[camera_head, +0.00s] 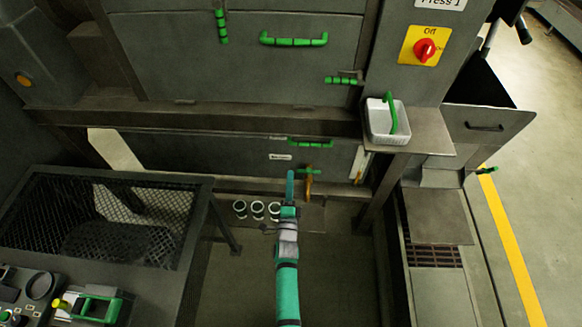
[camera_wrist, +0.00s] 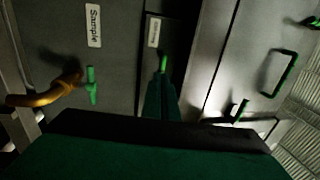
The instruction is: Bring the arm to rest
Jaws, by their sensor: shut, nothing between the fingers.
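My teal arm reaches up from the bottom middle of the head view. My gripper (camera_head: 290,184) is at its far end, in front of the lower panel of the press, just left of a brown lever (camera_head: 308,187) with a green handle. The gripper is shut and empty. In the wrist view the dark green fingers (camera_wrist: 160,96) are together and point toward the panel. The brown lever with its green handle (camera_wrist: 91,86) shows to their left, below a "Sample" label (camera_wrist: 93,26). Whether the fingers touch the panel cannot be told.
Three round cups (camera_head: 257,210) stand left of my gripper. A white container (camera_head: 387,123) with a green handle sits on a shelf at right. A mesh-topped bin (camera_head: 183,181) is at left. A red switch (camera_head: 425,50) is at upper right. Floor is clear beside the arm.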

